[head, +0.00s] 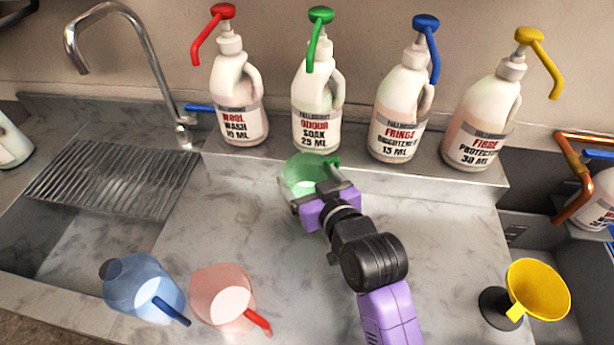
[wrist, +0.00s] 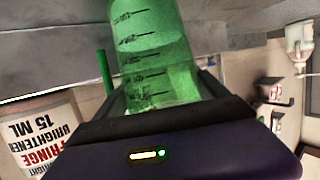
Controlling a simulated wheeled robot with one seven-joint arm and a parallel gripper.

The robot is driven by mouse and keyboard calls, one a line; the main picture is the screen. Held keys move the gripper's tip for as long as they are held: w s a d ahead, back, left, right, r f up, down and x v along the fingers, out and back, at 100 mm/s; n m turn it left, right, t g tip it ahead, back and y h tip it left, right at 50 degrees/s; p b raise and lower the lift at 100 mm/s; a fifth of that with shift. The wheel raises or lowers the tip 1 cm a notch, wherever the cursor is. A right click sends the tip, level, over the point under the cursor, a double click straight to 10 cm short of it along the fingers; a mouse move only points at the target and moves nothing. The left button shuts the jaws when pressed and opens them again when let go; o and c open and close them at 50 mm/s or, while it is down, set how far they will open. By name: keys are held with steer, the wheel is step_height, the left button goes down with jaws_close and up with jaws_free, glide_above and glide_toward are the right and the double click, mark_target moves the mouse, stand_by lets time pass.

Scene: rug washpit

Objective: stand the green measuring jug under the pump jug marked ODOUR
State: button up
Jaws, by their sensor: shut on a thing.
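The green measuring jug (head: 303,174) is in my gripper (head: 318,200), in front of the ledge and below the pump jug marked ODOUR (head: 317,105). In the wrist view the clear green jug (wrist: 152,45) with black scale marks fills the space between the jaws (wrist: 155,105). My gripper is shut on it. The ODOUR SOAK 25 ML pump jug stands on the ledge with a green pump head (head: 320,16), its spout pointing down towards the front. Whether the green jug touches the counter cannot be told, as my gripper hides its lower part.
WOOL WASH (head: 240,100), FRINGE (head: 400,110) and FIBRE (head: 482,120) pump jugs share the ledge. A blue jug (head: 140,285) and a pink jug (head: 222,295) stand front left, a yellow funnel (head: 540,290) front right. A sink with a rack (head: 110,175) lies left. The middle counter (head: 230,225) is clear.

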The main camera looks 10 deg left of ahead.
steer(key=shift+f+b, duration=0.35)
steer(key=shift+f, duration=0.1)
steer(key=o, duration=1.6)
steer(key=shift+f, duration=0.1)
steer(key=s+d+r+m+t+b, duration=0.1)
steer(key=s+d+r+m+t, duration=0.15)
steer(key=s+d+r, duration=0.4)
steer(key=s+d+f+m+h, duration=0.1)
steer(key=s+d+f+h, duration=0.1)
steer(key=s+d, duration=0.4)
steer(key=s+d+f+m+h, duration=0.1)
steer(key=s+d, duration=0.5)
steer(key=s, duration=1)
steer(key=s+d+f+m+h, duration=0.1)
steer(key=s+d+f+h, duration=0.3)
steer(key=s, duration=0.8)
steer(key=shift+d+f+m, duration=0.15)
steer(key=shift+d+f, duration=0.1)
steer(key=shift+d, duration=0.45)
steer(key=shift+d+f+m, duration=0.1)
steer(key=shift+d+f, duration=0.1)
steer(key=shift+d, duration=0.45)
